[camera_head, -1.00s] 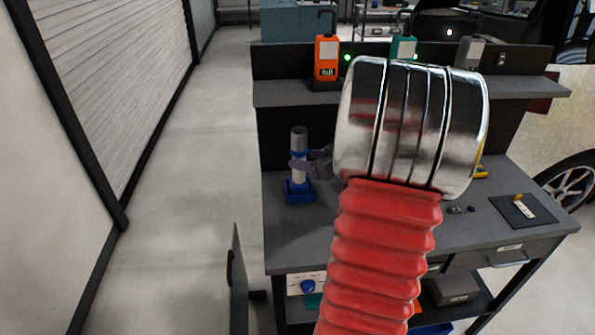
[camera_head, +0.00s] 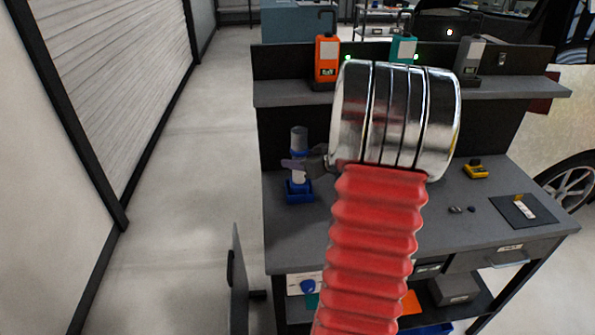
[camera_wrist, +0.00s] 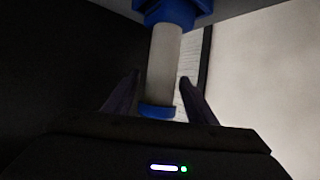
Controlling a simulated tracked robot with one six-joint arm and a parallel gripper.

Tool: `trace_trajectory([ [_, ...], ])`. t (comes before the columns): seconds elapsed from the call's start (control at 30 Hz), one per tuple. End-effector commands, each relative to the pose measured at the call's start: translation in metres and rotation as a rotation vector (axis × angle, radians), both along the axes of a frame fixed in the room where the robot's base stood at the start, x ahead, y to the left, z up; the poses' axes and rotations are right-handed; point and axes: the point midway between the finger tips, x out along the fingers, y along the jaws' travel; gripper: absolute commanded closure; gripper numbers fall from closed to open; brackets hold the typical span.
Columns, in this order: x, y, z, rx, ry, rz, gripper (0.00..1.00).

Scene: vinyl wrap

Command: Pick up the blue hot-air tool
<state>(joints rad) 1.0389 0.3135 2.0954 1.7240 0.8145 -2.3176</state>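The blue hot-air tool (camera_head: 299,140) stands upright at the left end of the workbench, in a small blue holder (camera_head: 299,190). It looks like a pale cylinder with blue bands. My gripper (camera_head: 291,164) reaches it from the right, and a purple finger crosses in front of its middle. In the wrist view the tool's pale shaft (camera_wrist: 163,72) lies between the two dark fingers of my gripper (camera_wrist: 160,82). A small gap shows at the left finger; the right finger appears close to the shaft. My red and chrome arm hides part of the bench.
The workbench (camera_head: 390,222) has a back shelf with an orange device (camera_head: 326,58), a teal device (camera_head: 403,50) and a grey device (camera_head: 468,58). A yellow item (camera_head: 476,170), small dark bits and a dark mat (camera_head: 521,211) lie at right. Bare floor is at left.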

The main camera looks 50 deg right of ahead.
Motion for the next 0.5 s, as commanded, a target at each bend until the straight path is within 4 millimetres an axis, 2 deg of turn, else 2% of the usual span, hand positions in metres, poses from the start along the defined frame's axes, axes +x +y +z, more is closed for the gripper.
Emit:
trace_trajectory([
  [0.07,-0.0001,-0.0001,0.0,0.0,0.0,0.0,0.55],
  [0.5,-0.0001,-0.0001,0.0001,0.0,0.0,0.0,0.86],
])
